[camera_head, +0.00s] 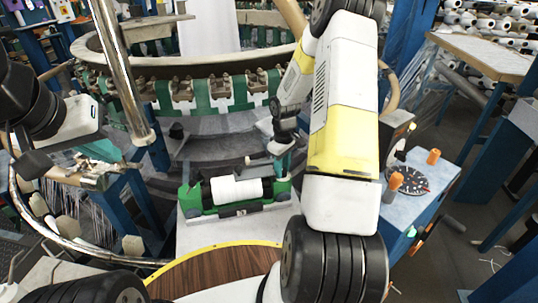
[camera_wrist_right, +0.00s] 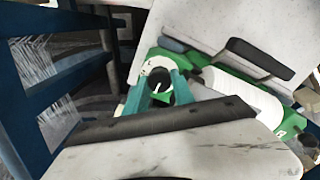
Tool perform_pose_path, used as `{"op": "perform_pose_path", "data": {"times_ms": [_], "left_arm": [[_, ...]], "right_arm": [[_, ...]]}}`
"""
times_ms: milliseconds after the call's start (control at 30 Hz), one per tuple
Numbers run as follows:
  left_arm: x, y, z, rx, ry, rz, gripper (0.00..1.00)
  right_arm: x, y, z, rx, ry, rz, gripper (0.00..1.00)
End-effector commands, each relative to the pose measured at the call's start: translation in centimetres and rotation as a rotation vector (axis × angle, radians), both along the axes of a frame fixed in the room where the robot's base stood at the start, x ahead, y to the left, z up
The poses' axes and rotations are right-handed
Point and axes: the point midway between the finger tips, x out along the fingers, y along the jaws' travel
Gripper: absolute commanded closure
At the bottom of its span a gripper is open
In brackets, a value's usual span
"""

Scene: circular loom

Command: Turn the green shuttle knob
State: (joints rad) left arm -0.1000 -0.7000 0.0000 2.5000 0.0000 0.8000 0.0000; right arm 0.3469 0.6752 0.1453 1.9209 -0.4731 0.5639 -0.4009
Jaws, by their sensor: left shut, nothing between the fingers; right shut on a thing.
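The green shuttle (camera_head: 212,212) lies on a light plate in the middle of the head view, carrying a white spool (camera_head: 237,189). In the right wrist view the shuttle body (camera_wrist_right: 208,77) and the spool (camera_wrist_right: 242,102) run to the right. The round green-and-white knob end (camera_wrist_right: 158,78) shows between the teal fingers of my right gripper (camera_wrist_right: 160,97). In the head view my right gripper (camera_head: 280,150) reaches down to the shuttle's right end and is shut on the knob; the contact is partly hidden. My left gripper (camera_head: 36,164) is shut and empty at the far left, away from the shuttle.
The ring-shaped loom (camera_head: 190,68) with green straps curves behind the shuttle. A shiny metal post (camera_head: 122,75) stands between my left gripper and the shuttle. A blue cabinet (camera_head: 432,190) with a dial and orange knobs stands at the right. A wooden-topped surface (camera_head: 215,272) lies in front.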

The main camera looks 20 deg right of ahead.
Motion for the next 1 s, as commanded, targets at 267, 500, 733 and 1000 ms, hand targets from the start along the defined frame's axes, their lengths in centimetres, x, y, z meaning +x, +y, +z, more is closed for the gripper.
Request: {"op": "perform_pose_path", "data": {"times_ms": [267, 500, 733, 1000], "left_arm": [[0.0, 0.0, 0.0, 0.000, 0.000, 0.000, 1.00], [0.0, 0.0, 0.0, 0.000, 0.000, 0.000, 1.00], [0.0, 0.0, 0.0, 0.000, 0.000, 0.000, 1.00], [0.0, 0.0, 0.0, 0.000, 0.000, 0.000, 1.00]], "right_arm": [[0.0, -0.1, 0.0, -0.001, -0.001, 0.001, 1.00], [0.0, -0.1, 0.0, -0.001, -0.001, 0.001, 0.61], [0.0, 0.0, 0.3, -0.001, -0.001, 0.001, 0.61], [0.1, -0.1, 4.4, -0.001, -0.003, -0.001, 0.61]]}}
